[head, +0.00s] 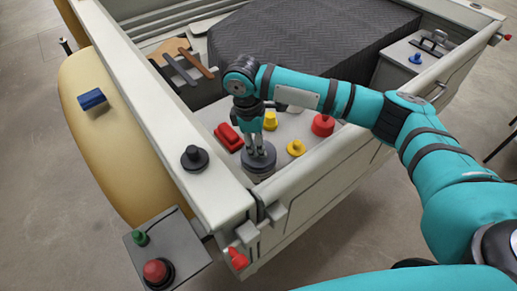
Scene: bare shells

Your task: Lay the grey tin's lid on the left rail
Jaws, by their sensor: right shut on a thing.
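The grey tin (258,178) stands on the light deck inside the corner of the open bed. Its dark grey lid (268,160) is at the tin's top; I cannot tell whether it is seated or slightly raised. My right gripper (258,150) points down over the tin and is shut on the lid, its fingers hiding the grip. The left rail (150,110) is the long pale beam left of the tin. A dark round piece with a knob (194,158) sits on this rail near its front end. My left gripper is not in view.
Red blocks (228,137), yellow pieces (296,148) and a red knobbed piece (322,125) stand close around the tin. A blue block (92,99) lies on the yellow fender (90,150). The rail behind the dark round piece is bare.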

